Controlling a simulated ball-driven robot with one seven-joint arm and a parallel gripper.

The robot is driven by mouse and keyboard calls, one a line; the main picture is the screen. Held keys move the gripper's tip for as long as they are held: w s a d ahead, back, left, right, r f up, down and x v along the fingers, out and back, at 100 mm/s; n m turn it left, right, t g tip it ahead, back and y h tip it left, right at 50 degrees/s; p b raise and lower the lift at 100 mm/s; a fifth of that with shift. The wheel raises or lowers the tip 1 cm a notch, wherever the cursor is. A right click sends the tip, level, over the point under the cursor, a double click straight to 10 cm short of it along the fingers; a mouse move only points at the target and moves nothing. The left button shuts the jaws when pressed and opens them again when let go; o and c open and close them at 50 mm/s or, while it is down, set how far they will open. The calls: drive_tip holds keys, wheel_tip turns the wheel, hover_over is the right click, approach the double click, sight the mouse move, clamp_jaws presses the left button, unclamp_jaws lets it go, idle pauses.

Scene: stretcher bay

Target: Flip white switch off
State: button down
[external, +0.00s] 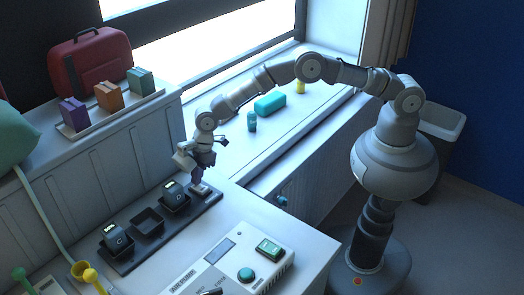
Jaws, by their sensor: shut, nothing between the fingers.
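A small pale switch (201,189) sits at the far right end of a black charging strip (128,262) on the counter; it looks like the white switch. Its on or off position is too small to tell. My gripper (201,176) points down right above the switch, shut and empty. Its fingertips are very close to the switch; I cannot tell whether they touch it. My gripper partly covers the area behind the switch.
Dark devices sit on the strip, one (174,196) close beside my gripper and another (117,238) farther left, with an empty cradle (147,222) between. A white console (222,268) stands in front. A teal case (270,103) and bottle (252,121) are on the windowsill.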

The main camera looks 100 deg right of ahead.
drive_tip(key=shift+f, duration=0.1)
drive_tip(key=shift+s+a, duration=0.15)
drive_tip(key=shift+s, duration=0.05)
drive_tip(key=shift+s+a, duration=0.4)
drive_tip(key=shift+s, duration=0.05)
drive_tip(key=shift+r, duration=0.25)
drive_tip(key=shift+r+p, duration=0.35)
drive_tip(key=shift+p, duration=0.1)
drive_tip(key=w+p+v, duration=0.1)
drive_tip(key=p+v, duration=0.2)
drive_tip(key=v, duration=1)
drive_tip(key=shift+a+f+b, duration=0.1)
drive_tip(key=shift+b, duration=1.05)
